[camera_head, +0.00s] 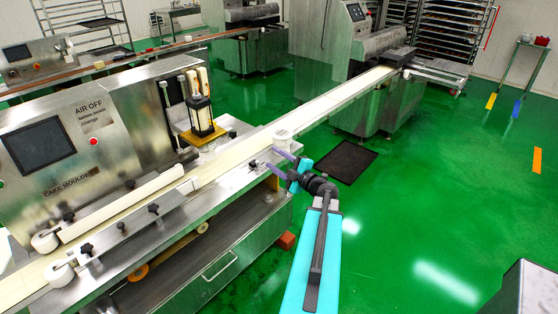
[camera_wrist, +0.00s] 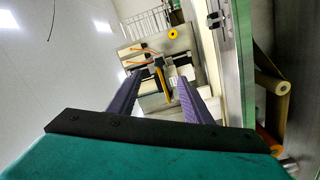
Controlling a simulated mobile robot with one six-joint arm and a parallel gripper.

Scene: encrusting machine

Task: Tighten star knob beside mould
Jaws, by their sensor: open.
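The cake moulder (camera_head: 110,130) fills the left of the head view. Its mould unit, a clear and black block on a yellow plate (camera_head: 203,137), stands above the belt. Several small black knobs sit along the machine, one on the near rail (camera_head: 253,163) and others further left (camera_head: 154,209). I cannot tell which is the star knob beside the mould. My gripper (camera_head: 270,163) has purple fingers, open and apart, at the rail's right end, close to the near-rail knob.
A white roller (camera_head: 282,139) stands by the belt just beyond my fingers. A long conveyor (camera_head: 330,100) runs to the back machine. A steel panel (camera_wrist: 228,70) rises right of my fingers.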

